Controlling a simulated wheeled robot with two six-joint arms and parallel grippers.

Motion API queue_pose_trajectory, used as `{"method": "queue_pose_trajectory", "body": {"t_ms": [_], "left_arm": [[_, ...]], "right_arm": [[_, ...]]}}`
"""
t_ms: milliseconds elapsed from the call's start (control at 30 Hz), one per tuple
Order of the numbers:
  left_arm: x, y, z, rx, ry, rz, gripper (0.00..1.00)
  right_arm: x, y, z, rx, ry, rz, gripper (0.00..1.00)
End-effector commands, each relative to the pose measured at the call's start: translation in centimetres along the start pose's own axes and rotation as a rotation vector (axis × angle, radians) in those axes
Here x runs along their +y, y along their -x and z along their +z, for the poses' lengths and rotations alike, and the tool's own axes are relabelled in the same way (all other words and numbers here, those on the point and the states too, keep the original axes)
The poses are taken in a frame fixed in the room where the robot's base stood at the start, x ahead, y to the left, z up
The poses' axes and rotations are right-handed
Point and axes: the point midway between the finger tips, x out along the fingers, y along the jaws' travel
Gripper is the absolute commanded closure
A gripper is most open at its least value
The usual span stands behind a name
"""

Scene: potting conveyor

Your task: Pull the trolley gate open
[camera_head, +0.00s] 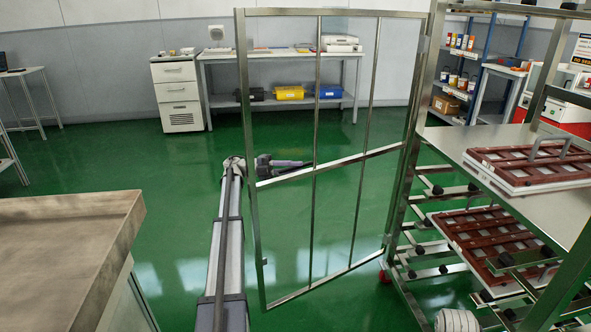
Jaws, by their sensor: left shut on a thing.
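The trolley gate (316,95) is a tall metal frame with thin upright bars and one sloping crossbar. It stands swung out to the left from the trolley (470,165), with its right side by the trolley's front post. Its free left side is nearer to me. My left arm comes up from the bottom, and my left gripper (306,163) is at the gate's middle, shut on the gate by the crossbar and an upright bar. The exact contact is small and partly hidden by the bars. My right gripper is not in view.
The trolley holds brown trays (535,160) on its shelves. A wooden-topped counter (60,235) stands at the left front. A bench (280,56) and a drawer cabinet (176,93) stand at the back wall. The green floor left of the gate is clear.

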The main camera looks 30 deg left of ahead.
Motion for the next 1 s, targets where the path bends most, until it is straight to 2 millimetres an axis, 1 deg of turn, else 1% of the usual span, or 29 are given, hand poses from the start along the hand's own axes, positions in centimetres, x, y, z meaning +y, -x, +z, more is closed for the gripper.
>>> {"method": "queue_pose_trajectory", "body": {"t_ms": [400,433,600,700,1000], "left_arm": [[0.07,-0.21,0.13,0.006,0.002,0.003,1.00],[0.07,-0.22,0.13,0.007,0.002,0.003,0.82],[0.04,-0.18,0.11,0.006,0.001,0.002,0.62],[0.03,-0.13,0.10,0.006,0.001,0.002,0.53],[-0.12,-0.09,0.05,0.006,0.001,0.001,0.53]], "right_arm": [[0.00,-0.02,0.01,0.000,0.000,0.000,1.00],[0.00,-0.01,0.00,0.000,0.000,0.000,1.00],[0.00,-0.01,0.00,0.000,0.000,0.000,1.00],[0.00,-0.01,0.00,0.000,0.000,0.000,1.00],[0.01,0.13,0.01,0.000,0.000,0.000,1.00]]}}
